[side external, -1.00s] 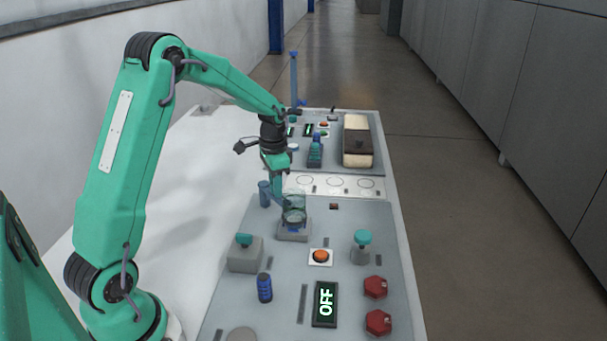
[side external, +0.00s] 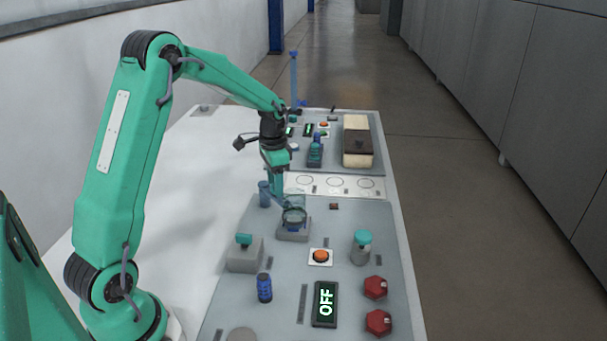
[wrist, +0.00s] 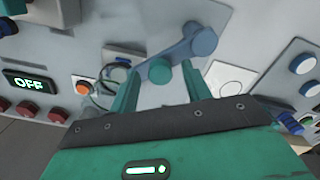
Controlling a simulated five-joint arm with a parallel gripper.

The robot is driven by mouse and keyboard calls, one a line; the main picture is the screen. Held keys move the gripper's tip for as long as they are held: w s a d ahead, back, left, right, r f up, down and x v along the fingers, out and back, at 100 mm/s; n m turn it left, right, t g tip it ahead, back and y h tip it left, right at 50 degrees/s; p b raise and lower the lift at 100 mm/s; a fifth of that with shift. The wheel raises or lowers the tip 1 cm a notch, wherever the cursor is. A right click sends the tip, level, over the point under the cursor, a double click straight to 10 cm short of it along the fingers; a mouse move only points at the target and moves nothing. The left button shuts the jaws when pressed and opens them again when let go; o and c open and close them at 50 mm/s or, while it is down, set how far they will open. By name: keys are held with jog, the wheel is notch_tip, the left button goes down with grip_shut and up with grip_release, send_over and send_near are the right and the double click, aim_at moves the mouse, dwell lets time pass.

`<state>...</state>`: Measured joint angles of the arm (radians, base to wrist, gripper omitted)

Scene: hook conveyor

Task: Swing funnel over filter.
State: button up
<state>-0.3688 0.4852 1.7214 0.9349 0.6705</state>
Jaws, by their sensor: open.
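A clear round glass piece (side external: 294,216), which looks like the funnel, is above a grey block (side external: 293,235) with a blue part. Its rim (wrist: 104,95) also shows left of my fingers in the wrist view. A blue swing arm (wrist: 178,53) with a teal knob (wrist: 159,71) runs from a blue post (side external: 264,194). My gripper (wrist: 161,67) is open, with one finger on each side of the knob. I cannot tell whether the fingers touch it. In the side view my fingers are hard to separate from the glass. I cannot clearly identify the filter.
An orange button (side external: 320,256), an OFF display (side external: 325,304) and red knobs (side external: 375,287) are in front. A teal-topped block (side external: 244,254), a blue bottle (side external: 264,288) and a teal-capped jar (side external: 361,247) stand nearby.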

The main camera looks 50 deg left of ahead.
notch_tip(320, 180, up, 7)
jog(key=shift+f, duration=0.1)
dwell(0.4)
jog(key=shift+s+d+r, duration=0.15)
jog(key=shift+d+r, duration=0.1)
jog(key=shift+r, duration=0.05)
jog(key=s+d+r+n+t, duration=0.1)
jog(key=s+d+r+t, duration=0.1)
jog(key=s+d+r, duration=0.4)
jog(key=s+d+r+n+t, duration=0.1)
jog(key=s+d+r+t, duration=0.15)
jog(key=s+d, duration=0.5)
jog(key=s+d+n+t, duration=0.1)
jog(key=s+d, duration=0.2)
jog(key=s, duration=0.5)
jog(key=shift+f, duration=0.4)
dwell(1.1)
